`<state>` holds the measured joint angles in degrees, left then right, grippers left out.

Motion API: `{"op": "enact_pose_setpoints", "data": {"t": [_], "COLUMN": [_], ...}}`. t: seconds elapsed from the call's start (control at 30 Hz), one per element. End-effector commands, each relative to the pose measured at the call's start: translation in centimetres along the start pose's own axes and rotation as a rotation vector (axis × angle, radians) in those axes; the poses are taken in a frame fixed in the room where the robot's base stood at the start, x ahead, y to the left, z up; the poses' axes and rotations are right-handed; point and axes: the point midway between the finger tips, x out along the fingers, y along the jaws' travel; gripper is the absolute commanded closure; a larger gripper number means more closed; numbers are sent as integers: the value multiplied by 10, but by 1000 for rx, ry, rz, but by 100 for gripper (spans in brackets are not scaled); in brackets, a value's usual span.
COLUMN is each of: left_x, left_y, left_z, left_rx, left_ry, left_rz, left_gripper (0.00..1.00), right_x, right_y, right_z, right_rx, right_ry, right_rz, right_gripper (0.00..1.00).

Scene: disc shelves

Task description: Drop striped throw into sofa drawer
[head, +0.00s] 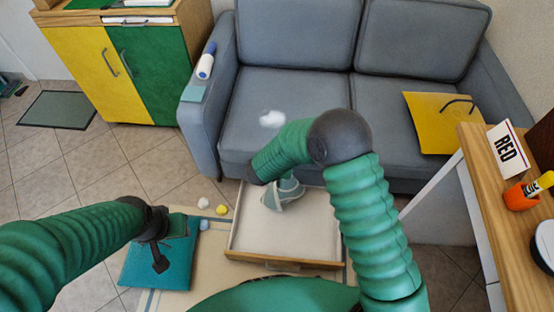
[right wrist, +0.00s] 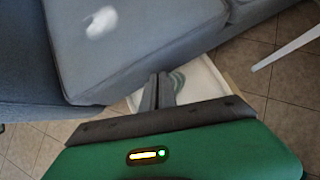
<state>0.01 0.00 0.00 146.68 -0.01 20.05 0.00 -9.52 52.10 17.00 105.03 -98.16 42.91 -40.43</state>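The striped throw (head: 284,196) is a bunched grey-teal cloth with pale stripes, at the back of the open sofa drawer (head: 265,243). In the right wrist view the cloth (right wrist: 178,80) shows just beyond the fingers, over the pale drawer floor. My right gripper (right wrist: 160,92) points down at it, its two grey fingers close together with a narrow gap; I cannot tell whether cloth is pinched between them. In the head view my right forearm hides that gripper. My left gripper (head: 159,252) is over a teal cushion (head: 180,276); its finger opening is unclear.
Small balls (head: 222,210) lie left of the drawer. A wooden table (head: 505,212) stands at right, a yellow-green cabinet (head: 120,65) at back left.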

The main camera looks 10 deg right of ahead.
Motion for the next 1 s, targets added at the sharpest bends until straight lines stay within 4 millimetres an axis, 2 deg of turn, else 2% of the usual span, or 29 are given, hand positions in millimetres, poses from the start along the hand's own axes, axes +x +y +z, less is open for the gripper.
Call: {"op": "enact_pose_setpoints", "data": {"t": [0.03,0.3,0.4,0.53,0.77,1.0], "left_x": [42,144,174,197,206,232], "left_y": [0,0,0,0,0,0], "left_z": [10,34,41,46,48,55], "left_rx": [0,0,0,0,0,0], "left_ry": [0,0,0,0,1,1], "left_rz": [0,0,0,0,0,0], "left_gripper": [64,64,64,64,64,64], "right_x": [44,175,213,244,258,282], "right_y": [-4,-26,-36,-45,-50,-50], "right_z": [-32,-122,-150,-172,-183,-203], "right_rx": [23,155,199,239,259,257], "right_ry": [3,1,-1,-6,-8,-7], "right_rz": [-23,-140,-179,-215,-233,-232], "right_gripper": [100,100,100,100,100,100]}}
